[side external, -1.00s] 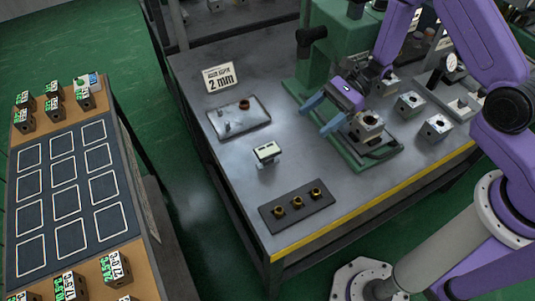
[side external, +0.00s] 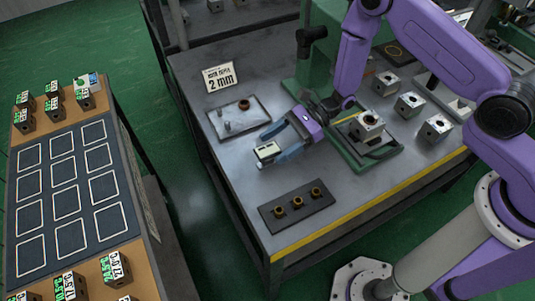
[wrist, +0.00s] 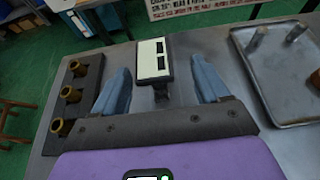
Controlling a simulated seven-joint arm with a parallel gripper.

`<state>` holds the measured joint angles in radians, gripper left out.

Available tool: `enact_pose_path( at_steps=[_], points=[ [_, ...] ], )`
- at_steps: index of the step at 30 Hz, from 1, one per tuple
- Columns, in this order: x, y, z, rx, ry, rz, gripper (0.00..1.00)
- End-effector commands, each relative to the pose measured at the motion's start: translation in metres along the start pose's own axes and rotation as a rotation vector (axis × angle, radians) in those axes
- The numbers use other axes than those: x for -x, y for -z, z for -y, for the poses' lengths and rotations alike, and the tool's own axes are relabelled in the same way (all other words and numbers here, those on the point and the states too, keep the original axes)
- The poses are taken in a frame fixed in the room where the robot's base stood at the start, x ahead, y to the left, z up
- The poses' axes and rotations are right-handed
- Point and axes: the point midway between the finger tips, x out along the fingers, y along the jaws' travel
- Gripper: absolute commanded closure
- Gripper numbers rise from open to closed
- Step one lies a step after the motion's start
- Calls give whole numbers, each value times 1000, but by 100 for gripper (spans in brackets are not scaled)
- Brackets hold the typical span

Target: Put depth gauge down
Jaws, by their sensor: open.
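The depth gauge (side external: 267,151) has a pale rectangular face and stands on the steel table. In the wrist view the gauge (wrist: 153,60) stands between my two blue fingers, with a visible gap on each side. My gripper (side external: 277,145) is open around it, low over the table; it also shows in the wrist view (wrist: 160,85). The lower part of the gauge is partly hidden by a finger in the side view.
A tray (side external: 255,126) with small metal parts lies behind the gauge. A dark strip with brass bushings (side external: 297,202) lies in front. A green press (side external: 310,75) and a fixture with a valve block (side external: 367,125) stand to the right. A "2 mm" sign (side external: 219,78) stands at the back.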

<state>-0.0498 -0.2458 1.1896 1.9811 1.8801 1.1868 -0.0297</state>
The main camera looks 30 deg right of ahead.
Motion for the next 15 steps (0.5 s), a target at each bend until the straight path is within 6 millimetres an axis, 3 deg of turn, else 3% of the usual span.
enact_pose_path(
  at_steps=[15],
  points=[
    [-52,-2,-6,1,-1,0,26]
  ],
)
